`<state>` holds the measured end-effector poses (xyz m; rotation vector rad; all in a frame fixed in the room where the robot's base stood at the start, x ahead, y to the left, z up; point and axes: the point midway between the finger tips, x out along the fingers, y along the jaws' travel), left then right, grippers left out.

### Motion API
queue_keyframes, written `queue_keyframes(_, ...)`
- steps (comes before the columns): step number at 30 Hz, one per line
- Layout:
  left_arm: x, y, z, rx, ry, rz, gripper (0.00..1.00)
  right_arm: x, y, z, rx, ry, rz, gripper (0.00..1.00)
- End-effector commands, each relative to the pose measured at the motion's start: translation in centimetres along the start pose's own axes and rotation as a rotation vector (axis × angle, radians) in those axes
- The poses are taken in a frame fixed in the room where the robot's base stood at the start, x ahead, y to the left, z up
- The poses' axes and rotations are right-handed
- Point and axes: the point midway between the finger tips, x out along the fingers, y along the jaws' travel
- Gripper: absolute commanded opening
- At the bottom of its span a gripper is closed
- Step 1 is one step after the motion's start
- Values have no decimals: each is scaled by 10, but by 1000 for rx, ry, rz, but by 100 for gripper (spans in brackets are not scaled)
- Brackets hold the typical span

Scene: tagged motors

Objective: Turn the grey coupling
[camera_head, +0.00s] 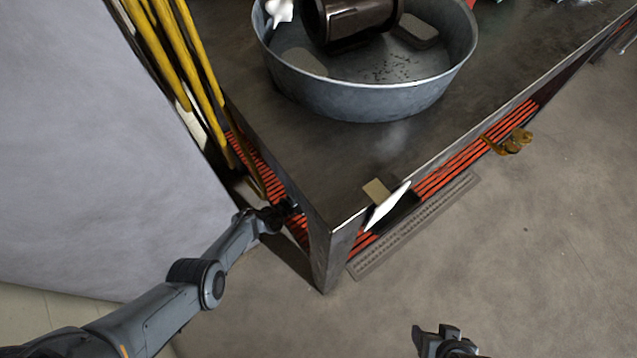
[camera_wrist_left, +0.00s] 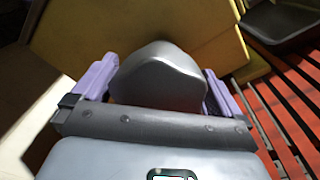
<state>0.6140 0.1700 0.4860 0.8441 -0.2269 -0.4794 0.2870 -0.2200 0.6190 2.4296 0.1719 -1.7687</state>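A smooth grey rounded piece (camera_wrist_left: 158,76), which I take to be the grey coupling, fills the space between the two purple fingers of my left gripper (camera_wrist_left: 160,88) in the left wrist view. The fingers stand wide apart, one on each side, close against its edges. I cannot tell whether they press on it. In the head view my left gripper (camera_head: 285,210) is low at the table's left side, by the orange-red slats; the grey piece cannot be made out there. My right gripper (camera_head: 446,342) is at the bottom edge, away from the table, its fingers unclear.
A dark metal table (camera_head: 330,165) has its near corner beside my left gripper. A round metal tub (camera_head: 365,98) holding a dark cylinder (camera_head: 350,22) stands on it. Yellow cables (camera_head: 180,50) hang at the left. A yellow surface (camera_wrist_left: 85,30) lies behind the grey piece.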

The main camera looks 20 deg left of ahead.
Motion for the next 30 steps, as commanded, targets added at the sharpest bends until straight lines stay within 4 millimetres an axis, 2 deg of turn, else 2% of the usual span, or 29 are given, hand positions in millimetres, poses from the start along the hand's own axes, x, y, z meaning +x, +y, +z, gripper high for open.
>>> queue_keyframes(8,-10,2,1,1,2,0,100,-7,-1,-2,5,1,-4,69)
queue_keyframes(21,-81,2,1,0,2,-1,100,-36,-1,-12,9,1,-7,69)
queue_keyframes(25,-96,1,1,0,1,-1,100,-40,-1,-13,9,1,-7,69)
queue_keyframes(30,-107,1,0,1,1,0,100,-42,0,-14,7,1,-5,69)
